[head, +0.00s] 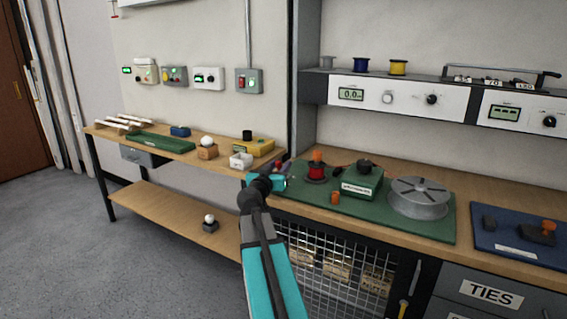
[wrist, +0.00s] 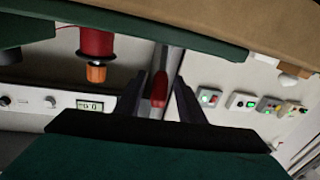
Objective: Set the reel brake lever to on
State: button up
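The reel brake lever appears to be the small red-tipped lever (head: 278,165) at the left end of the green mat, beside the red wire reel (head: 316,172) with its orange knob. In the wrist view, which is upside down, the red lever handle (wrist: 159,90) shows between my two fingers, with a gap on each side. My gripper (head: 272,182) is at the bench's left front corner, close to the lever. In the wrist view my gripper (wrist: 161,98) is open. I cannot tell whether either finger touches the lever; its base is hidden.
On the green mat (head: 420,233) stand a green box (head: 362,183), a grey turntable (head: 418,196) and a small orange piece (head: 335,197). A lower wooden shelf bench (head: 190,155) with small parts is at left. The floor at left is clear.

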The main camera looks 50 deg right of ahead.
jog(key=shift+x, duration=1.65)
